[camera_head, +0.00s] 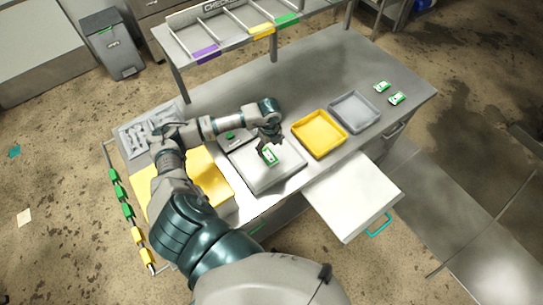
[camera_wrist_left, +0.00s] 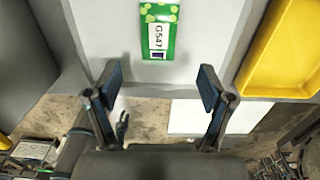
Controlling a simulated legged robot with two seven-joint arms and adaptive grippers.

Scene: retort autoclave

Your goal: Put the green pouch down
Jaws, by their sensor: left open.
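The green pouch (camera_head: 269,157) has a white label and lies on a pale, square platform (camera_head: 286,177) on the grey workbench. In the left wrist view the pouch (camera_wrist_left: 172,42) lies flat, its label reading G547. My left gripper (camera_head: 267,143) is just by the pouch in the head view. In the wrist view its two fingers (camera_wrist_left: 157,85) are spread wide with nothing between them, and the pouch shows beyond the tips, clear of both. My right gripper is not in view.
A yellow tray (camera_head: 320,152) and a grey tray (camera_head: 373,122) stand right of the platform. Two more green-and-white pouches (camera_head: 381,87) lie at the bench's far right. A drawer with a teal handle (camera_head: 379,225) sticks out in front. A divided rack (camera_head: 230,40) stands behind.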

